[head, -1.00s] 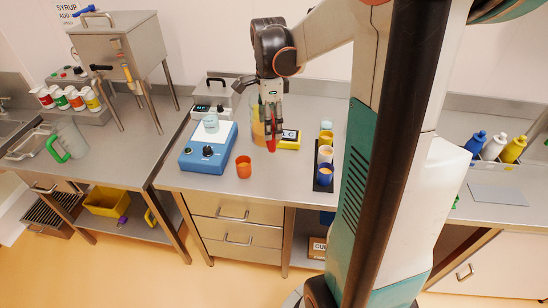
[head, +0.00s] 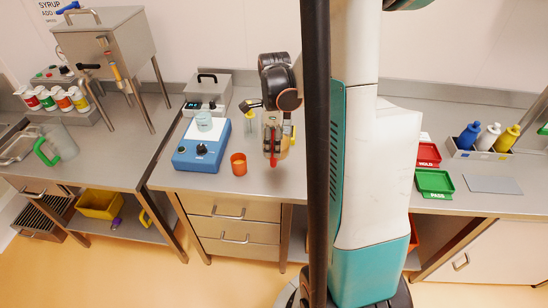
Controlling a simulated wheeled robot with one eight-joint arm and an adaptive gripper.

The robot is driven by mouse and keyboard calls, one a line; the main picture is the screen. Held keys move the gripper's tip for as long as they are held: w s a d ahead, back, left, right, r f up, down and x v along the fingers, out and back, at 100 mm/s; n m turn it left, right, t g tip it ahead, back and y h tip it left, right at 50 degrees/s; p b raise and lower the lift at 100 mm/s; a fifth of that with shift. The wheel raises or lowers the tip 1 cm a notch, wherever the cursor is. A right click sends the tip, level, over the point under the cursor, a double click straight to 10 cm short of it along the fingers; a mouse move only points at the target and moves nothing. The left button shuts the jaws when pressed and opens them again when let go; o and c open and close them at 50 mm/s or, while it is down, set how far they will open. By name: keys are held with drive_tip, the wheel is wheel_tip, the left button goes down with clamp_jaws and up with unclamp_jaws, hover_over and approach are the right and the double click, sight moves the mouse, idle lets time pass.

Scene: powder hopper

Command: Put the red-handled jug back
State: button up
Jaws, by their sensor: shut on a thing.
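The red-handled jug (head: 273,162) is in my gripper (head: 272,143), over the middle bench. Its red handle points toward the camera, and the fingers are shut on it. The pale amber body shows only in part behind the fingers, so its contents cannot be told. The jug looks upright. I cannot tell whether its base is clear of the bench top. It is right of the orange cup (head: 239,164) and apart from it.
A blue device (head: 200,155) bearing a beaker (head: 204,122) stands left. A clear cylinder (head: 250,122) stands behind the cup. A green-handled jug (head: 66,140) is on the left bench. Red (head: 428,153) and green (head: 434,181) trays lie right. My column hides the bench between.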

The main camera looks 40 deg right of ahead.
wheel_tip(320, 180, down, 6)
drive_tip(key=shift+f+b, duration=0.25)
drive_tip(key=shift+b, duration=0.25)
drive_tip(key=o, duration=1.7)
wheel_tip(320, 180, up, 12)
drive_tip(key=shift+d+r+p, duration=0.1)
drive_tip(key=shift+p, duration=1)
